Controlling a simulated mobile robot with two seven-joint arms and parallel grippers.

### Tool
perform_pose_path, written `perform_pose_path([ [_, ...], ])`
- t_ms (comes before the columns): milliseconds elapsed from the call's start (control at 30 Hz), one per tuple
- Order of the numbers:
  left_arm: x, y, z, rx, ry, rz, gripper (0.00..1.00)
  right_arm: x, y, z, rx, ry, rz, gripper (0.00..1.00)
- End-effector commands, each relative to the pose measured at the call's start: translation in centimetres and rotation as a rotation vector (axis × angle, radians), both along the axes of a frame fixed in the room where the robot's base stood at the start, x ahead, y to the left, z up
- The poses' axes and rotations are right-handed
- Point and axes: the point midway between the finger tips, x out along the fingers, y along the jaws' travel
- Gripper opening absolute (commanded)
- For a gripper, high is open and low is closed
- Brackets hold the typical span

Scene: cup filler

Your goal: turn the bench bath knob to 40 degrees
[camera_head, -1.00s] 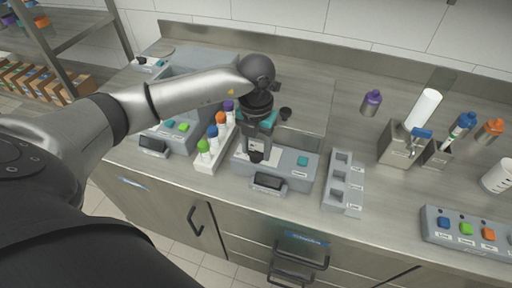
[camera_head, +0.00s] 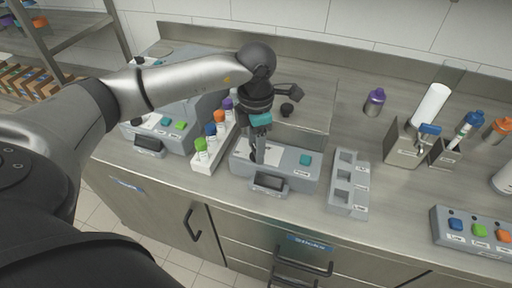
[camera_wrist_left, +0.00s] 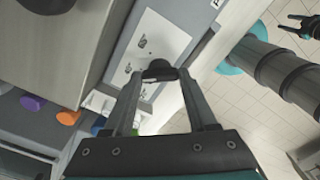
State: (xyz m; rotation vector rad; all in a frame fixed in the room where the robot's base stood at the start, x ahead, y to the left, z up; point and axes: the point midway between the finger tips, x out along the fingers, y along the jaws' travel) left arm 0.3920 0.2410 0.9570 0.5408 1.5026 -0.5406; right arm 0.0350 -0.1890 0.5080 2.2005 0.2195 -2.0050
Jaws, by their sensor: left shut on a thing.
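The bench bath is taken to be the grey unit (camera_head: 222,168) at the middle of the bench, with a white dial panel, a small dark display (camera_head: 268,182) and a teal button (camera_head: 305,160). Its readout is too small to read. My left gripper (camera_head: 257,158) points down at the panel, its fingers hiding the knob in the head view. In the left wrist view the fingers (camera_wrist_left: 160,76) are shut on the black knob (camera_wrist_left: 158,66), in front of the white panel (camera_wrist_left: 155,40). The knob's angle cannot be told. A small dark gripper, apparently my right (camera_wrist_left: 300,27), shows at upper right.
A rack of capped bottles (camera_head: 214,142) stands close left of the unit, beside another grey device (camera_head: 150,128). An empty grey holder (camera_head: 347,183) stands to the right. A purple-capped bottle (camera_head: 375,102) and a row of coloured buttons (camera_head: 475,232) are farther right.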

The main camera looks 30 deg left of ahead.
Motion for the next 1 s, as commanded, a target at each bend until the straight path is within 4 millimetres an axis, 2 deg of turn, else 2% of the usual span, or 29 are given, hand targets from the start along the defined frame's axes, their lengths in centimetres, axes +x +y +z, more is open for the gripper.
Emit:
perform_pose_path([
  [300,0.07,-0.04,0.00,-0.001,-0.003,-0.106,0.02,-0.02,-0.02,-0.61,0.000,0.000,0.000,0.50],
  [800,0.07,-0.06,0.04,-0.001,-0.003,-0.122,0.02,-0.04,-0.01,-0.66,0.000,0.001,0.001,0.50],
  [833,0.07,-0.06,0.04,-0.001,-0.003,-0.122,0.60,-0.05,0.00,-0.66,0.000,0.001,0.001,0.50],
  [1000,0.05,-0.04,0.03,-0.001,-0.002,-0.121,0.79,-0.05,0.00,-0.66,0.000,0.001,0.001,0.50],
])
